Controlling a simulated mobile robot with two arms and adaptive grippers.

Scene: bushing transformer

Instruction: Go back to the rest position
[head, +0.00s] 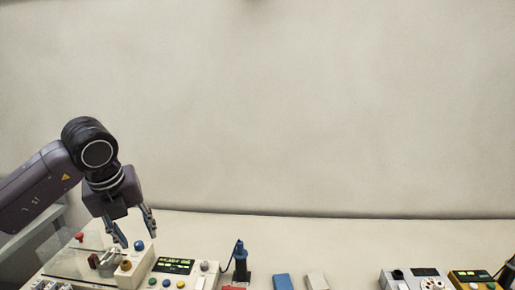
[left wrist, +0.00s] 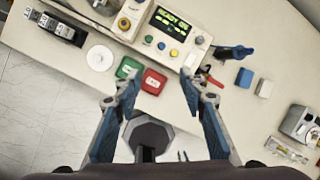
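My left gripper (head: 137,239) hangs over the left part of the table in the head view, tilted downward, above the white console (head: 190,270). Its two blue-grey fingers are spread apart. In the left wrist view the left gripper (left wrist: 158,88) also shows open, with no thing held between the fingers. The console (left wrist: 163,30) lies beyond the fingertips there, its lit display reading what looks like "READY". My right gripper is not in view.
A green block (left wrist: 129,68) and a red block (left wrist: 153,81) lie by the console. A dark blue tool (head: 240,260) stands upright right of it. A blue block (head: 283,282) and a pale block (head: 317,281) follow. A grey device (head: 415,278) and a yellow meter (head: 474,280) stand at right.

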